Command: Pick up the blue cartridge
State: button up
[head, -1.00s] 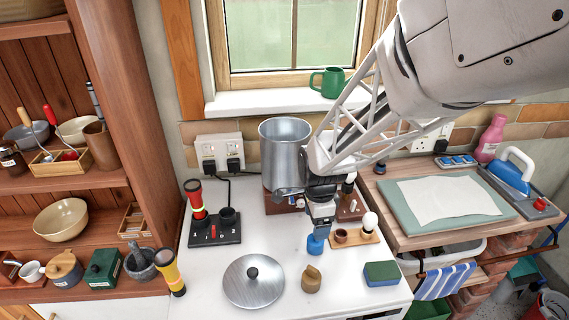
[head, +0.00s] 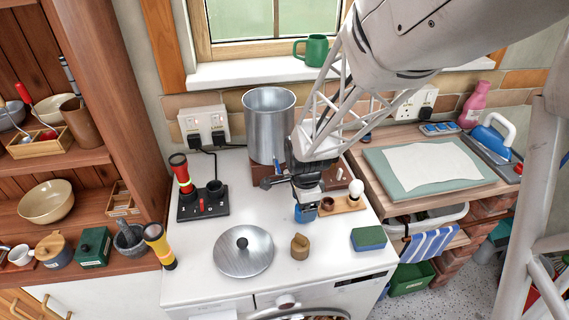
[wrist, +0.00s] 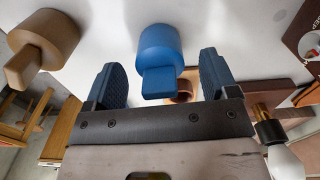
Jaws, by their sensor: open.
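The blue cartridge (head: 306,213) stands on the white worktop in the head view, partly hidden by my gripper (head: 305,200) right at it. In the wrist view the blue cartridge (wrist: 160,58) is a round body with a flat tab that points toward my gripper (wrist: 163,80). The tab lies between the two dark ridged fingers, with space on both sides. My gripper is open and holds nothing.
A tan cartridge of like shape (head: 300,246) stands in front. A wooden holder (head: 345,206) with a bulb is close on the right. A metal lid (head: 243,251), a sponge (head: 368,238) and a tall steel pot (head: 270,122) stand around. The worktop's front is fairly clear.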

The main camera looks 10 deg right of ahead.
jog(key=shift+f, duration=0.55)
jog(key=c, duration=1)
jog(key=shift+r, duration=0.2)
notch_tip(320, 180, up, 10)
jog(key=shift+f, duration=0.15)
dwell(0.6)
